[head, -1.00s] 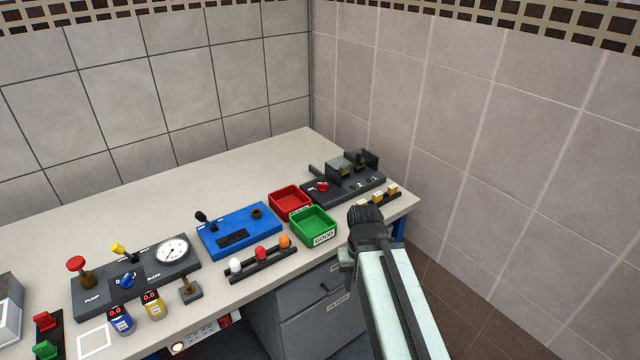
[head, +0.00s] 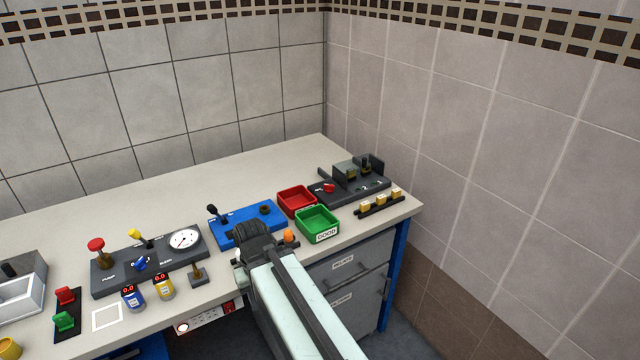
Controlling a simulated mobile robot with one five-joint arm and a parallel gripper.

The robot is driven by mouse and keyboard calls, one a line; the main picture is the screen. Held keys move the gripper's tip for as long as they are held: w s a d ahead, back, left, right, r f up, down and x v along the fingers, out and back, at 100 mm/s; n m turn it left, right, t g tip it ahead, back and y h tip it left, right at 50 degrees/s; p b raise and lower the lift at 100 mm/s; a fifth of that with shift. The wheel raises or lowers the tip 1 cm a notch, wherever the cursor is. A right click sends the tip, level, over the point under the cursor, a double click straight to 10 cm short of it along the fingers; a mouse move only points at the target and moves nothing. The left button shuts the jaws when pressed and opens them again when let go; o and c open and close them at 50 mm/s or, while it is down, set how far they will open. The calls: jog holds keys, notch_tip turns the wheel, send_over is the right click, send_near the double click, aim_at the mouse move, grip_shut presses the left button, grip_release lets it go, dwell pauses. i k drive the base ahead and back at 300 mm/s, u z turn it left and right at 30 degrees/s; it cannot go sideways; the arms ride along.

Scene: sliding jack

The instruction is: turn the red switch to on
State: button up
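A small red rotary switch (head: 329,188) sits on the dark panel (head: 365,190) at the back right of the bench. Its markings are too small to read. Nothing touches the red switch.
A red bin (head: 297,201) and green bin (head: 318,224) stand between my gripper and the switch. A rack of yellow blocks (head: 379,203) lies before the dark panel. The pump panel (head: 110,283) is at left. The tiled wall bounds the right side.

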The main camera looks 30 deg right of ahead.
aim_at(329, 188)
jog(key=k, duration=1.5)
jog(key=z, duration=0.6)
jog(key=i, duration=1.55)
jog(key=u, duration=0.1)
